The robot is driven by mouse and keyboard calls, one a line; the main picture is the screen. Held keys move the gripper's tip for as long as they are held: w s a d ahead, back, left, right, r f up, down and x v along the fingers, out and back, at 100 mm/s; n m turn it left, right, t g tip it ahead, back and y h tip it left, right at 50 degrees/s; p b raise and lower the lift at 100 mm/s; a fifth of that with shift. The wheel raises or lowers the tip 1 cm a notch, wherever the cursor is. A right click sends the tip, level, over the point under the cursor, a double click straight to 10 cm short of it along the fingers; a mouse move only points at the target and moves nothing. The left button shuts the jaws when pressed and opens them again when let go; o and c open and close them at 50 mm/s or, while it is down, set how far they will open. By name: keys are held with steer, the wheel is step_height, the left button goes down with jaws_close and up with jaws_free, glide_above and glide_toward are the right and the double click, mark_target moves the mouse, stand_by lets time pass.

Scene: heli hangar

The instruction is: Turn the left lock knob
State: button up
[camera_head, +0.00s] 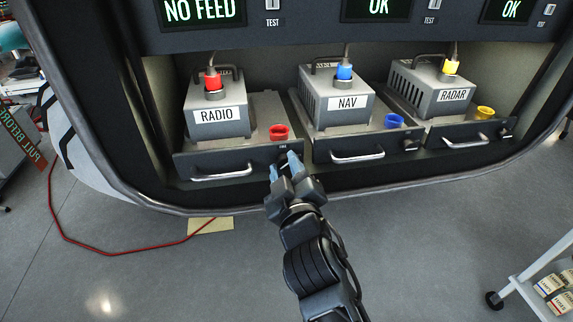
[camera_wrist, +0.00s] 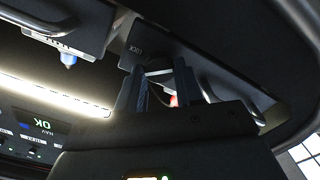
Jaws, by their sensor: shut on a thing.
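The left tray (camera_head: 183,165) carries the grey RADIO box (camera_head: 217,128) and has a handle (camera_head: 222,174) on its dark front panel. The left lock knob is at the right end of that panel, under a small label (camera_head: 283,147); the fingers hide most of it. My gripper (camera_head: 284,160) is at this spot, its two blue-grey fingers reaching the panel and closed on the knob. In the wrist view the fingers (camera_wrist: 158,78) stand a little apart beside the LOCK label (camera_wrist: 135,50). The knob's turn angle cannot be told.
The NAV box (camera_head: 335,103) and RADAR box (camera_head: 436,95) sit on similar trays to the right. A red cap (camera_head: 279,132) is just above my fingers. A red cable (camera_head: 115,252) lies on the floor at left. A white cart (camera_head: 540,285) stands at lower right.

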steer(key=n+p, duration=0.2)
steer(key=n, duration=0.3)
steer(key=shift+n, duration=0.3)
steer(key=shift+a+f+n+p, duration=0.1)
steer(key=shift+n+p, duration=0.75)
steer(key=shift+n, duration=1.45)
steer(key=o, duration=1)
steer(key=v, duration=0.7)
steer(key=shift+s, duration=0.4)
